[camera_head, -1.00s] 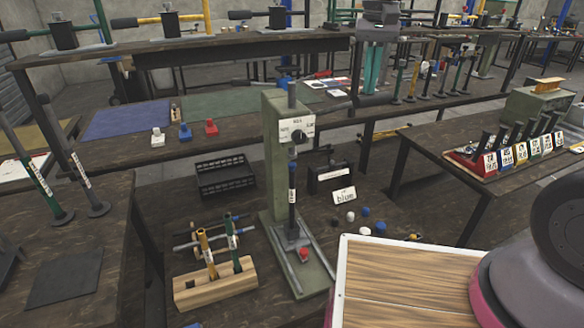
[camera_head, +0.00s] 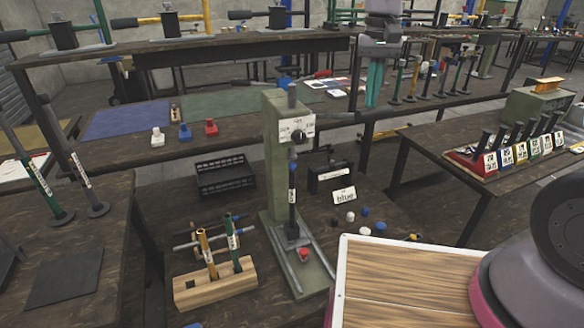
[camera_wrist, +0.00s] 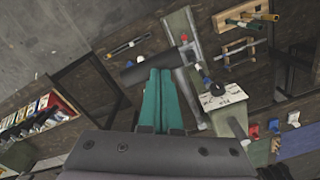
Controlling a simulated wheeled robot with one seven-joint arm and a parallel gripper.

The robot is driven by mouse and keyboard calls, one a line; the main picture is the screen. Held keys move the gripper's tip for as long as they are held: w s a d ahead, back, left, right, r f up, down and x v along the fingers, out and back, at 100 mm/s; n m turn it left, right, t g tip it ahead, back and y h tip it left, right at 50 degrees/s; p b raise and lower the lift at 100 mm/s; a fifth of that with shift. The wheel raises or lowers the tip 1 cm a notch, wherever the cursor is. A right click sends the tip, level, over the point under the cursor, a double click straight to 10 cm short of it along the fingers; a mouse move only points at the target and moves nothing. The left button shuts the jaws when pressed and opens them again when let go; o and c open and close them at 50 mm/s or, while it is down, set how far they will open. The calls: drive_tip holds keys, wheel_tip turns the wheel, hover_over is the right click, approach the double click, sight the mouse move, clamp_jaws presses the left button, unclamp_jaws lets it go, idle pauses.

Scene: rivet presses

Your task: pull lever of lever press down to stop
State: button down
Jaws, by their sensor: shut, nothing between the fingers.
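The lever press (camera_head: 273,165) has a tall grey-green column with a white label and a round black pivot. It stands on the lower bench in the head view. Its lever points to the right, and its black grip (camera_wrist: 140,72) shows clearly in the wrist view. My gripper (camera_head: 371,104) is right of the column, pointing down, its teal fingers shut and empty. In the wrist view the fingertips (camera_wrist: 162,74) meet the grip's near edge; I cannot tell if they touch it. A red part (camera_head: 304,254) lies at the press base under the ram.
A wooden block (camera_head: 215,290) with upright rods stands left of the press. A black rack (camera_head: 226,180) and a "blue" card (camera_head: 344,195) are behind it, with several small caps nearby. A side table (camera_head: 470,150) stands at the right.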

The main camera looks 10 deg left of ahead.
sight(372, 110)
idle(0.4)
drive_tip(key=shift+s+d+f, duration=0.15)
drive_tip(key=shift+s+f, duration=0.05)
drive_tip(key=shift+f, duration=0.6)
drive_tip(key=shift+s+d+f, duration=0.15)
drive_tip(key=shift+s+f, duration=0.05)
drive_tip(key=shift+f, duration=0.65)
drive_tip(key=shift+s+d+f, duration=0.1)
drive_tip(key=shift+s+f, duration=0.05)
drive_tip(key=shift+f, duration=0.6)
drive_tip(key=shift+s+d+f, duration=0.1)
drive_tip(key=shift+s+f, duration=0.05)
drive_tip(key=shift+f, duration=0.65)
drive_tip(key=shift+s+d+f, duration=0.1)
drive_tip(key=shift+s+f, duration=0.05)
drive_tip(key=shift+f, duration=1.35)
